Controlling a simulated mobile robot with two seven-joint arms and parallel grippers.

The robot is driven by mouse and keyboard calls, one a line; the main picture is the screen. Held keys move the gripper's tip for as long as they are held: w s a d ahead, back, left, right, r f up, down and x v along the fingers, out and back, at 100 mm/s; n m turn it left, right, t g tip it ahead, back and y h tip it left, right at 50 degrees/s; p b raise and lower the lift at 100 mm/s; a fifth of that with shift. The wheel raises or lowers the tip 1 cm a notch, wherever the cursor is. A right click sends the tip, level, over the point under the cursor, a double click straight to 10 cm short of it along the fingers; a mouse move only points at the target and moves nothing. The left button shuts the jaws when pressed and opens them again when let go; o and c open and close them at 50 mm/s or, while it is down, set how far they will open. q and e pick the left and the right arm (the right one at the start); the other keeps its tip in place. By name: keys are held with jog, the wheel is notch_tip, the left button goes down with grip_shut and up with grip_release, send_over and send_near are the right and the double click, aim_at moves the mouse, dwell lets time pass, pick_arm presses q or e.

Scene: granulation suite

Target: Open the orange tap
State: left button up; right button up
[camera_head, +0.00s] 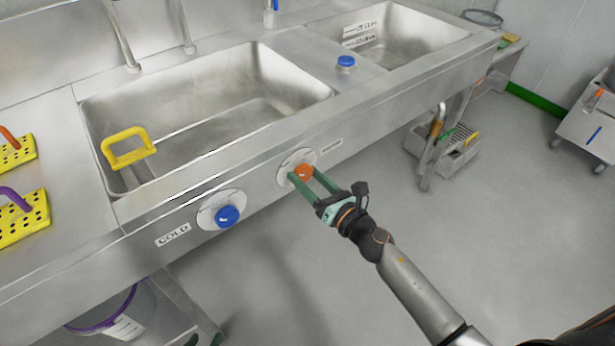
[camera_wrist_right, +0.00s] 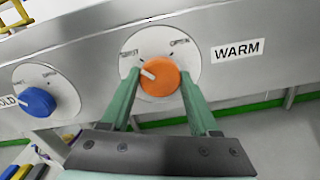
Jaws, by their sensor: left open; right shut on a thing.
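The orange tap (camera_head: 303,173) is a round knob on a white round plate on the sink's front panel. In the right wrist view the orange tap (camera_wrist_right: 160,77) has a white pointer mark aimed to the upper left, toward the left of two small printed words on its plate. A "WARM" label (camera_wrist_right: 237,49) is right of it. My right gripper (camera_head: 304,174) has its green fingers on both sides of the knob and is shut on it; its fingers (camera_wrist_right: 158,90) also show in the right wrist view. My left gripper is not in view.
A blue knob (camera_head: 227,215) by the "COLD" label is left of the orange tap. Another blue knob (camera_head: 346,61) is on the sink top. The floor (camera_head: 420,230) in front is mostly clear.

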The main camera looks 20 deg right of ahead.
jog(key=shift+m, duration=0.3)
jog(key=m+p, duration=0.1)
jog(key=m, duration=0.3)
jog(key=shift+m, duration=0.3)
jog(key=m+p, duration=0.1)
jog(key=m, duration=0.2)
jog(key=shift+m, duration=0.4)
jog(key=m, duration=0.2)
jog(key=shift+r+m+p, duration=0.1)
jog(key=shift+m+p, duration=0.2)
jog(key=shift+p, duration=0.05)
jog(key=shift+m+p, duration=0.35)
jog(key=shift+m, duration=0.55)
jog(key=m+p, duration=0.1)
jog(key=m, duration=0.2)
pick_arm(q)
jog(key=shift+s+a+r, duration=0.25)
jog(key=shift+a+r, duration=0.25)
jog(key=shift+r, duration=0.15)
jog(key=shift+s+a+r, duration=0.25)
jog(key=shift+a+r, duration=0.2)
jog(key=shift+r, duration=0.2)
pick_arm(e)
jog(key=shift+m, duration=0.7)
